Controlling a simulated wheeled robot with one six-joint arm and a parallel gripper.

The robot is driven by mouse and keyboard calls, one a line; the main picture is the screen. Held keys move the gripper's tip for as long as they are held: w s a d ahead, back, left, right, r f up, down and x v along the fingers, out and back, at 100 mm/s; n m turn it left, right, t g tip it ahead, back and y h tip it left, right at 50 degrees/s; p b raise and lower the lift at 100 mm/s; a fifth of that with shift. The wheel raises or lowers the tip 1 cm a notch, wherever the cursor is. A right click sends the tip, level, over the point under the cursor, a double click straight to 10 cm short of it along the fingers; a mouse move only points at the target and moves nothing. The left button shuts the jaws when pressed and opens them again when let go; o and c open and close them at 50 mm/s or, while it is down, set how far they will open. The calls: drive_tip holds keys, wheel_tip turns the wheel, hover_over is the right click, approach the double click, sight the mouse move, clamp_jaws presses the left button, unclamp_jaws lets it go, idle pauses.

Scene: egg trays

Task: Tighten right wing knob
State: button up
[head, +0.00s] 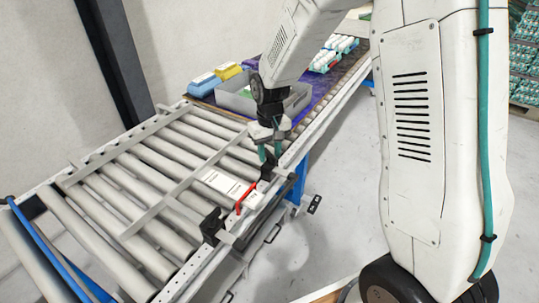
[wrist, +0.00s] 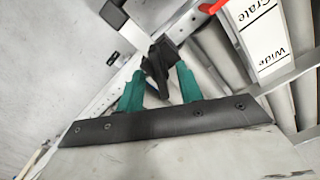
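A black wing knob (head: 265,173) stands at the far end of the side guide, by the near rail of the roller conveyor. My gripper (head: 269,157) is just above this knob, pointing down. In the wrist view the two teal fingers of my gripper (wrist: 160,72) are apart, with the black wing knob (wrist: 158,62) at and between their tips. Small gaps seem to show beside the knob; firm contact is not visible. A second black knob or bracket (head: 212,223) is at the guide's near end.
A white label plate (head: 225,184) with a red marker (head: 245,197) lies beside the knob; the wrist view reads "Crate" and "Wide" on the plate (wrist: 268,42). A grey crate (head: 238,98) and egg cartons (head: 340,44) are farther along. Open floor lies right of the rail.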

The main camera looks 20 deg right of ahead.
drive_tip(key=shift+f, duration=0.75)
clamp_jaws()
drive_tip(key=shift+m, duration=0.4)
drive_tip(key=m, duration=1.1)
